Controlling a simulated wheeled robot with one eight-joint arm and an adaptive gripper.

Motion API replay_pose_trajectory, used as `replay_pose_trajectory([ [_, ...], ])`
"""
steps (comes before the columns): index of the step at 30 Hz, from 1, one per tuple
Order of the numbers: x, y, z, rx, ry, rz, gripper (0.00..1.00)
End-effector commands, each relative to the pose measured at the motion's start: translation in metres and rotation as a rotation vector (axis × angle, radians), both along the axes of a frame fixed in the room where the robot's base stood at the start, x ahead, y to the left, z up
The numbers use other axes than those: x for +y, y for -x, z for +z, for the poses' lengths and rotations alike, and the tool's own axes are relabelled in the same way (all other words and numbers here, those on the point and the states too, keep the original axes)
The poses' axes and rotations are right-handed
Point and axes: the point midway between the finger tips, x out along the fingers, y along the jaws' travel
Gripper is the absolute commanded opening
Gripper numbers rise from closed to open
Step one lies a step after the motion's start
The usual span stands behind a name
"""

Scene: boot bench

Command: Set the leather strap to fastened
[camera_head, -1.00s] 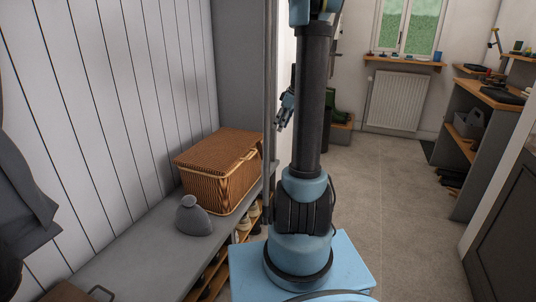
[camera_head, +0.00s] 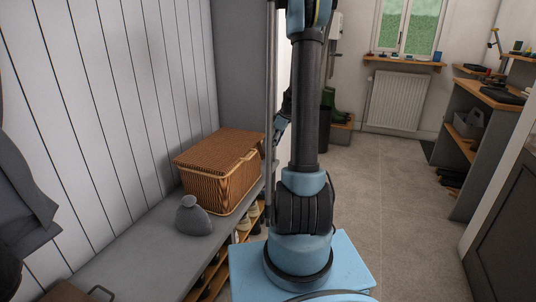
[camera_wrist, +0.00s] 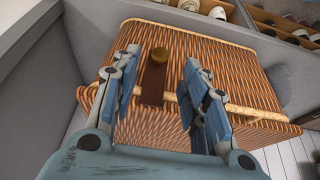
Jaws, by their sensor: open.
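A wicker basket (camera_head: 220,175) with a lid stands on the grey bench; its lid looks shut. In the wrist view the basket (camera_wrist: 230,60) fills the middle. I cannot tell whether the strap is fastened. My gripper (camera_wrist: 160,66) is open, with one finger on each side of the strap and nothing between them held. In the head view my gripper (camera_head: 281,127) is partly hidden behind my arm, beyond the basket's right side.
A grey rounded object (camera_head: 193,216) sits on the bench (camera_head: 140,250) in front of the basket. Shoes (camera_head: 243,224) stand on the shelf below. A grey upright post (camera_head: 270,90) rises beside the basket. The floor (camera_head: 400,200) to the right is clear.

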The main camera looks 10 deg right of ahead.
Motion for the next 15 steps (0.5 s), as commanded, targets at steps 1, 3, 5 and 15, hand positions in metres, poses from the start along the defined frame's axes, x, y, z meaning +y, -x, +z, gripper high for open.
replay_pose_trajectory([
  [1, 0.003, -0.002, -0.007, 0.0, 0.0, 0.001, 0.41],
  [3, 0.006, -0.004, -0.016, 0.0, 0.0, 0.001, 0.41],
  [5, 0.009, -0.006, -0.024, 0.0, 0.0, 0.002, 0.41],
  [15, 0.019, -0.012, -0.054, 0.0, 0.0, 0.0, 0.41],
])
